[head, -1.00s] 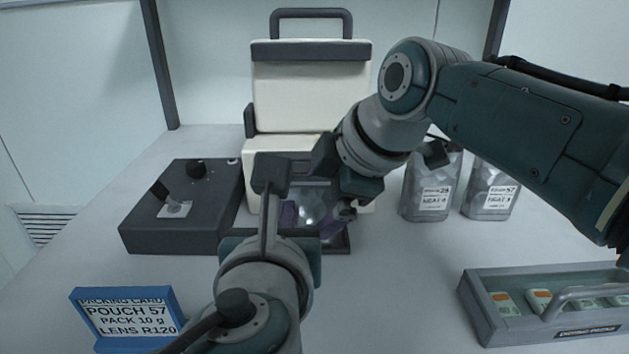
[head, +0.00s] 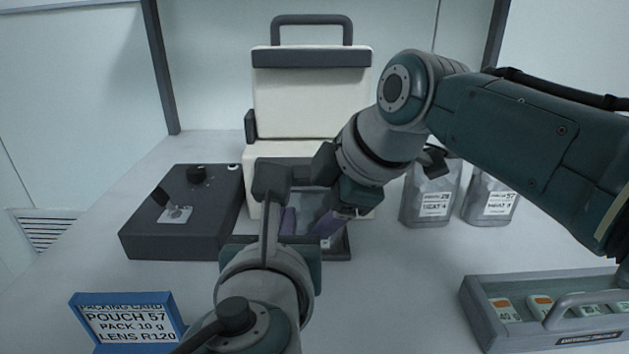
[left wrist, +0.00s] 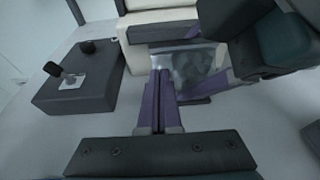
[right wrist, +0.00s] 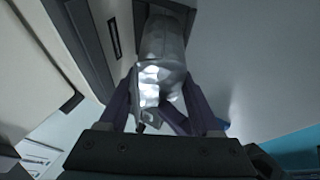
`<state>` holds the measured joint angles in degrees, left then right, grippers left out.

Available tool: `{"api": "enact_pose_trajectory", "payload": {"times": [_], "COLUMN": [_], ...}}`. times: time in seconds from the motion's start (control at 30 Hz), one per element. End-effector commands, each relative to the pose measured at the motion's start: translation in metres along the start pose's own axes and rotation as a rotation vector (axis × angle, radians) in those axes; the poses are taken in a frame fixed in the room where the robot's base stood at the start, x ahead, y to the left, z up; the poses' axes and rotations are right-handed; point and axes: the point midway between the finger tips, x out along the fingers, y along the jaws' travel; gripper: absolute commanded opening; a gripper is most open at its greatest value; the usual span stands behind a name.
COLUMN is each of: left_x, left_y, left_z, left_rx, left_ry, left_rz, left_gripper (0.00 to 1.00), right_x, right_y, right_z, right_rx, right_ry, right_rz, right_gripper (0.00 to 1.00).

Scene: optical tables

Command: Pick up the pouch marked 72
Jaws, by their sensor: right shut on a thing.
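A shiny silver pouch (right wrist: 163,50) is between the purple fingers of my right gripper (right wrist: 160,108), which is shut on it. No number on this pouch can be read. It also shows in the left wrist view (left wrist: 195,66), in front of the white machine. In the head view my right gripper (head: 335,218) is low before the machine, and the arms partly hide the pouch. My left gripper (left wrist: 160,90) is shut and empty, its fingers together, close beside the pouch. No marking 72 is legible anywhere.
The white machine (head: 310,95) has a dark handle. A dark box with a knob (head: 190,225) stands left of it. Pouches marked 29 (head: 428,195) and 57 (head: 490,195) stand behind right. A blue-framed card (head: 128,320) reads POUCH 57. A grey tray (head: 485,315) is front right.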

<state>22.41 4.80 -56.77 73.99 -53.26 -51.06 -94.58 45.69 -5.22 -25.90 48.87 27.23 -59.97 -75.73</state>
Motion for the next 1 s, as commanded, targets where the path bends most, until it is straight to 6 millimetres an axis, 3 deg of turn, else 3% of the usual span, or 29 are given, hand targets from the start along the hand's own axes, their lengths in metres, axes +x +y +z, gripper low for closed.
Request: {"api": "enact_pose_trajectory", "payload": {"times": [0.03,0.2,0.8,1.0], "left_x": [-0.001,-0.001,-0.005,-0.021], "left_y": [0.004,0.004,0.003,0.002], "left_z": [-0.015,-0.015,0.002,0.002], "left_rx": [0.004,0.003,0.0,-0.002], "left_ry": [0.033,0.033,0.023,0.022], "left_rz": [0.008,0.008,0.006,0.003], "left_gripper": [0.0,0.0,0.0,0.0], "right_x": [-0.001,-0.001,-0.002,-0.001], "right_y": [0.004,0.004,0.004,0.003], "right_z": [0.0,0.0,-0.001,-0.001], "right_rx": [-0.001,-0.001,-0.001,-0.001], "right_ry": [0.001,0.001,0.002,0.002], "right_rz": [0.011,0.013,0.01,0.008], "right_gripper": [0.18,0.0,0.0,0.0]}}
